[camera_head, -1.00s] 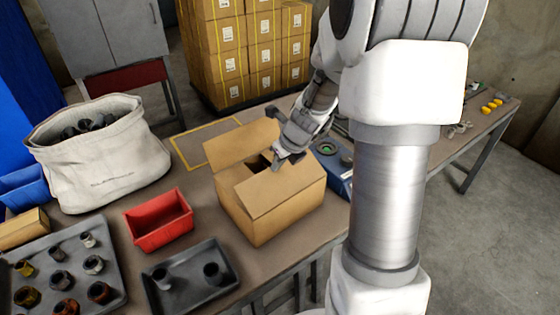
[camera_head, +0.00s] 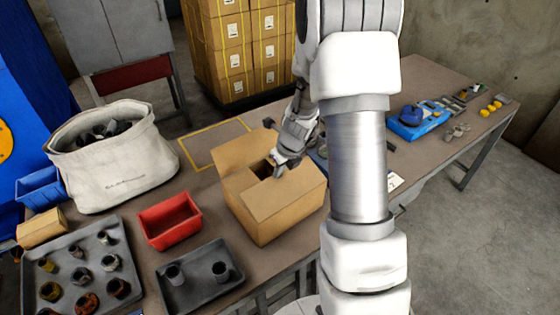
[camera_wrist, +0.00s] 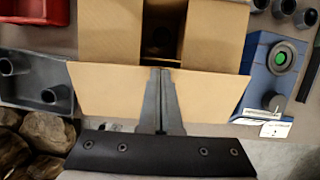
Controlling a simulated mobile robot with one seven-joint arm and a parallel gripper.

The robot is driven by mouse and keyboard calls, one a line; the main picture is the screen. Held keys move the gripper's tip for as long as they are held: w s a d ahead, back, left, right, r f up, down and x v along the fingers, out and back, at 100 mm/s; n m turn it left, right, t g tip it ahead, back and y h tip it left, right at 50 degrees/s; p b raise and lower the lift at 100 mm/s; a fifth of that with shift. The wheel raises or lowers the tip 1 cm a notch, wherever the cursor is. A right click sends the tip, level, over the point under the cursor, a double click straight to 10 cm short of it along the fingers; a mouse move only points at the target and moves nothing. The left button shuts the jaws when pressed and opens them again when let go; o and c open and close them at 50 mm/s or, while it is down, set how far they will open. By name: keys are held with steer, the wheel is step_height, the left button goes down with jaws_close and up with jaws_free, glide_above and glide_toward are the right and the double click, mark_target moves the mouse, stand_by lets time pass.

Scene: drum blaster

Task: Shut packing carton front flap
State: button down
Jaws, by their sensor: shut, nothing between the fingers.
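The open-topped brown carton (camera_head: 262,222) stands on the bench in the head view. In the wrist view its left flap (camera_wrist: 108,32) and right flap (camera_wrist: 215,35) lie either side of a dark gap. The front flap (camera_wrist: 110,92) is the wide panel along the near side in the wrist view, tilted outward from the opening. In the head view that side is mostly hidden by my arm. My gripper (camera_wrist: 160,72) is shut and empty, its fingers overlapping the middle of the front flap; contact cannot be told. In the head view my gripper (camera_head: 278,160) is at the carton's right side.
A red bin (camera_head: 169,220), a dark tray (camera_head: 200,290) and a larger tray of parts (camera_head: 60,262) lie left of the carton. A white fabric bag (camera_head: 120,165) stands behind them. A blue device (camera_wrist: 270,75) stands close right of the carton in the wrist view.

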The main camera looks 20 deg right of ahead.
steer(key=shift+w+a+r+p, duration=0.1)
steer(key=shift+p, duration=0.9)
steer(key=g+p, duration=0.1)
steer(key=p, duration=0.2)
steer(key=shift+w+f, duration=0.15)
steer(key=shift+f, duration=0.2)
steer(key=b+x, duration=0.1)
steer(key=x, duration=0.1)
steer(key=shift+w+f, duration=0.25)
steer(key=shift+f, duration=0.1)
steer(key=shift+r, duration=0.15)
